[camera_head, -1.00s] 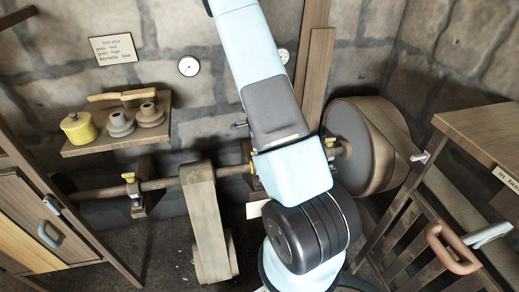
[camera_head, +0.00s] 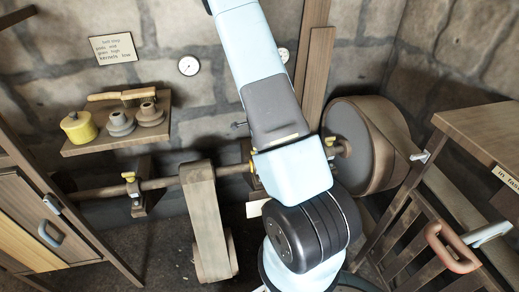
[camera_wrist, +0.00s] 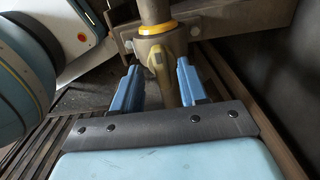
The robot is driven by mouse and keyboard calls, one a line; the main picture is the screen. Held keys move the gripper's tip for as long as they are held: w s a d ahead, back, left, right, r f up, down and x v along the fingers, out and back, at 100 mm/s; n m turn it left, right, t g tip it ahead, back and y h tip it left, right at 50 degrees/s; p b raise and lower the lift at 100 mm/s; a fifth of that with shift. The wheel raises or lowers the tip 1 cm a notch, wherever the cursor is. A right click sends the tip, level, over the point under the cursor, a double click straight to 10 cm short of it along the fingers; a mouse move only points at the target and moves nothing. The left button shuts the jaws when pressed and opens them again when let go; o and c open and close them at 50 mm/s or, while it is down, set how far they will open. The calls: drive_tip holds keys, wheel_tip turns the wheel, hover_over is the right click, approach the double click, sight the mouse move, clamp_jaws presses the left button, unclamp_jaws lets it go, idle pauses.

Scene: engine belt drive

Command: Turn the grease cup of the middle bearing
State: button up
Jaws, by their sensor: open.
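In the wrist view the two blue fingers of my gripper (camera_wrist: 156,76) are apart. A dull yellow grease cup (camera_wrist: 157,59) stands between and just beyond their tips, with a gap showing on each side. Behind it is a shaft with a yellow ring (camera_wrist: 157,29). In the head view the middle bearing (camera_head: 252,178) on the shaft (camera_head: 160,184) is mostly hidden by my arm, and my gripper is hidden too. The left bearing (camera_head: 142,202) carries a yellow cup (camera_head: 129,177), and another yellow cup (camera_head: 330,141) shows at the right.
A flat belt (camera_head: 206,225) runs down from the shaft left of my arm. A large wooden drum (camera_head: 375,145) stands to the right. A shelf (camera_head: 117,139) holds a yellow pot and two grey pieces. A slatted wooden frame with a red handle (camera_head: 455,250) is at lower right.

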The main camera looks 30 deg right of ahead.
wheel_tip(320, 180, up, 13)
drive_tip(key=shift+r, duration=0.15)
idle(0.4)
idle(0.4)
drive_tip(key=s+a+r+n+t+y, duration=0.1)
drive_tip(key=s+a+r+n, duration=0.25)
drive_tip(key=r, duration=0.35)
drive_tip(key=s+a+r+n+t, duration=0.1)
drive_tip(key=s+a+r+n, duration=0.1)
drive_tip(key=a+r+n, duration=0.35)
drive_tip(key=s+a+r+n+t+y, duration=0.1)
drive_tip(key=s+a+r+n, duration=0.15)
drive_tip(key=r, duration=0.55)
drive_tip(key=s+a+r+n+t+h, duration=0.1)
drive_tip(key=s+a+r+n, duration=0.2)
drive_tip(key=s, duration=0.6)
drive_tip(key=s+a+r+n+t+h, duration=0.1)
drive_tip(key=s+a+r+n, duration=0.2)
drive_tip(key=s+r+n, duration=0.4)
drive_tip(key=shift+s+r+t, duration=0.3)
drive_tip(key=shift+s+r, duration=0.25)
drive_tip(key=shift+s, duration=0.35)
